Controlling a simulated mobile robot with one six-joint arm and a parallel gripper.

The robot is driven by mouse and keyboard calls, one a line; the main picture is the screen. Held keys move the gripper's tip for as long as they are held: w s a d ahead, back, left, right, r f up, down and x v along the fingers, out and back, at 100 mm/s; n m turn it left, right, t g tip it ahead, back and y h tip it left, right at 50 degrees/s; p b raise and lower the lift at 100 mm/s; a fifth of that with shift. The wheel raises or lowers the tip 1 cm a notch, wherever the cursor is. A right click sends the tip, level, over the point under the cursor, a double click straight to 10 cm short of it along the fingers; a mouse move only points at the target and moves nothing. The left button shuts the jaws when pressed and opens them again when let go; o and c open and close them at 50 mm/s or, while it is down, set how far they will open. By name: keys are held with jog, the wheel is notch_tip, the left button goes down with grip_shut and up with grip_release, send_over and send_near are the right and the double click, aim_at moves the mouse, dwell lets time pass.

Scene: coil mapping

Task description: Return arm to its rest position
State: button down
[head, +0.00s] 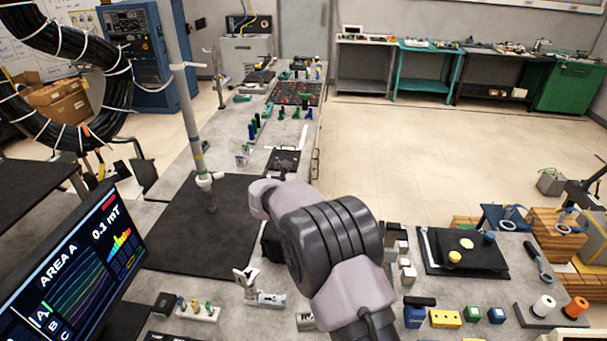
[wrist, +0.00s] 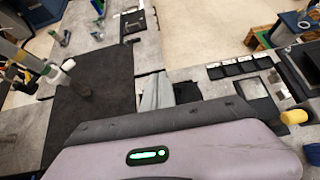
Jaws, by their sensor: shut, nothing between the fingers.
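My arm reaches up from the bottom of the head view, its grey links and black ribbed joint (head: 335,240) folded over the bench. My gripper is mostly hidden behind the arm there. In the wrist view its grey housing with a green light fills the bottom, and my gripper (wrist: 172,84) shows small and shut beyond the dark edge, with nothing held. It hangs above the bench, right of the black mat (head: 190,240), which also shows in the wrist view (wrist: 115,75).
A pole with a white fitting (head: 204,180) stands on the mat, left of the arm. A monitor (head: 85,260) is at lower left. Small blocks (head: 445,318) and a black tray (head: 490,262) lie to the right. Open floor (head: 430,150) lies beyond.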

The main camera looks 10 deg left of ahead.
jog(key=s+d+r+m+g+h+b, duration=0.1)
jog(key=s+d+r+m+b, duration=0.25)
jog(key=d+m, duration=0.35)
jog(key=s+d+r+m+g+h+b, duration=0.1)
jog(key=s+d+r+m+b, duration=0.2)
jog(key=d+m, duration=0.5)
jog(key=s+d+r+m+g+h+b, duration=0.1)
jog(key=s+d+r+m+b, duration=0.25)
jog(key=d, duration=0.65)
jog(key=s+d+f+m+g+y+b, duration=0.1)
jog(key=s+d+m+b, duration=0.15)
jog(key=s+m, duration=0.4)
jog(key=s+d+f+m+b, duration=0.1)
jog(key=s+d+f+m, duration=0.2)
jog(key=s, duration=0.7)
jog(key=s+d+m+g+y+b, duration=0.1)
jog(key=s+d+m+b, duration=0.15)
jog(key=s+m, duration=0.45)
jog(key=s+a+f+m+y+b, duration=0.1)
jog(key=s+f+m, duration=0.4)
jog(key=s, duration=0.5)
jog(key=shift+s+a+m+y, duration=0.3)
jog(key=shift+m+y, duration=0.2)
jog(key=shift+m, duration=0.2)
jog(key=shift+f, duration=0.1)
